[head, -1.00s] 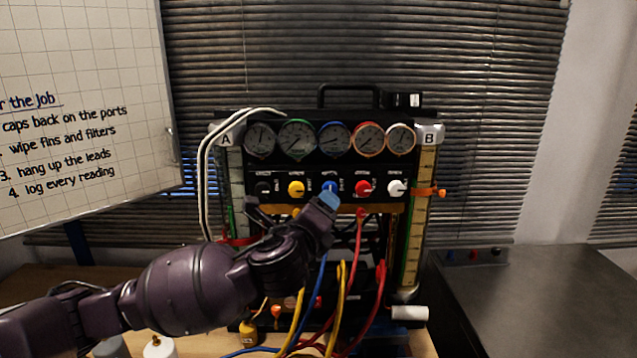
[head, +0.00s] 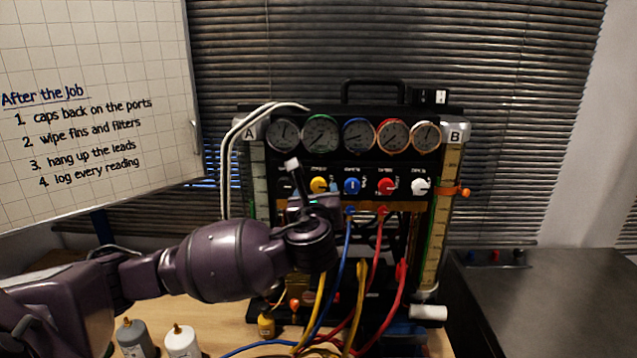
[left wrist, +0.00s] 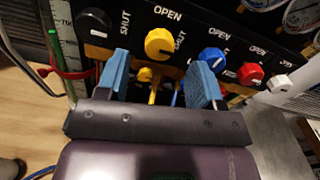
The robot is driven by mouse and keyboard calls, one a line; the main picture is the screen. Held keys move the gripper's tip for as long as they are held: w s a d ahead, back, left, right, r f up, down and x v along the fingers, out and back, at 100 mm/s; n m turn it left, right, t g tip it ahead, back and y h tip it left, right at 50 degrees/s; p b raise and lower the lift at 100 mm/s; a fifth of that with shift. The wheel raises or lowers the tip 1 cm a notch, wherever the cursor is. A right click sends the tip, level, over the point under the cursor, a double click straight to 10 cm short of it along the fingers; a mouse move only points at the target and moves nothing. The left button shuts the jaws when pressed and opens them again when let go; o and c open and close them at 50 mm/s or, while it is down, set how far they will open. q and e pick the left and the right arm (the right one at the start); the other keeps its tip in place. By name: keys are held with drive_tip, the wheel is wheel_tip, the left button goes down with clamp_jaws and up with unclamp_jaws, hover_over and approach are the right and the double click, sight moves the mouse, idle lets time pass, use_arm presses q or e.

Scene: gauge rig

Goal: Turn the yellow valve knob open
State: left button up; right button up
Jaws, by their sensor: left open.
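The yellow valve knob (head: 318,185) sits in the row of knobs on the black gauge panel, second from the left. In the left wrist view the yellow knob (left wrist: 159,43) lies just beyond and between my fingertips, with "OPEN" above it and "SHUT" to its left. My left gripper (left wrist: 160,78) is open, with blue pads on either side and nothing between them touching the knob that I can see. In the head view my left gripper (head: 312,180) is in front of the panel, just below and around the knob. My right gripper is not in view.
A black knob (left wrist: 92,22) is left of the yellow one; a blue knob (head: 352,186), red knob (head: 387,186) and white knob (head: 420,186) are to its right. Coloured hoses (head: 347,255) hang below. Bottles (head: 182,341) stand on the wooden bench at the front left.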

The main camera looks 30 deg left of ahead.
sight(318, 187)
use_arm(q)
drive_tip(key=x, duration=0.5)
drive_tip(key=shift+w+a+p, duration=0.15)
drive_tip(key=shift+w+p, duration=0.2)
drive_tip(key=c, duration=0.9)
